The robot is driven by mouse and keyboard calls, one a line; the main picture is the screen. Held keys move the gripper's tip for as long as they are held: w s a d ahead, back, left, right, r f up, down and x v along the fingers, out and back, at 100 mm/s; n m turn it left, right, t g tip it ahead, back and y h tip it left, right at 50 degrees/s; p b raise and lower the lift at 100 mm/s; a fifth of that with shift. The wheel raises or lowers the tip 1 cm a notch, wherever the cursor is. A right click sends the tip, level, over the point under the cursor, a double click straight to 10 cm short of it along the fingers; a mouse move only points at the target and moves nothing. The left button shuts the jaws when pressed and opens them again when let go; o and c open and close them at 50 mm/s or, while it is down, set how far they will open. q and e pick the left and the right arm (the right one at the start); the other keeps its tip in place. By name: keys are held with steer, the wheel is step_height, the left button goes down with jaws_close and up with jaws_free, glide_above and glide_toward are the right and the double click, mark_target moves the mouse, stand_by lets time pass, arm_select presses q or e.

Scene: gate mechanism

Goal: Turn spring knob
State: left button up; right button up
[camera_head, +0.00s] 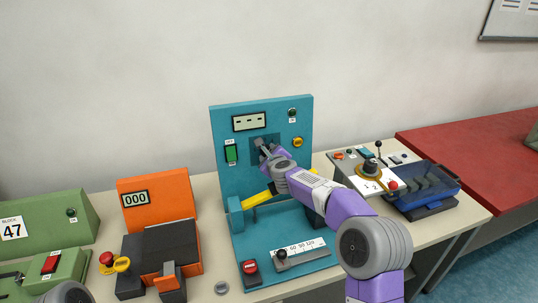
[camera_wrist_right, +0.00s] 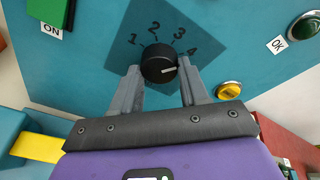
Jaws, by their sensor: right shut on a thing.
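The black round knob (camera_wrist_right: 158,62) sits on a darker blue plate with a dial marked 1 to 4, on the upright teal panel (camera_head: 225,120). Its white pointer line points right, slightly below the direction of the 4. My right gripper (camera_wrist_right: 159,72) is shut on the knob, with one grey finger on each side. In the head view, my right gripper (camera_head: 264,149) reaches the panel's dark plate, and the knob is mostly hidden behind the fingers.
A green switch (camera_head: 231,152), a yellow button (camera_head: 298,142) and a green button (camera_head: 292,112) surround the plate. An orange machine (camera_head: 158,200) stands left, and a white control box (camera_head: 375,170) stands right.

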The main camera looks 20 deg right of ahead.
steer(key=shift+m, duration=0.4)
steer(key=o, duration=1.1)
steer(key=shift+c, duration=0.2)
steer(key=b+v, duration=0.1)
steer(key=v, duration=0.6)
steer(key=shift+s, duration=0.3)
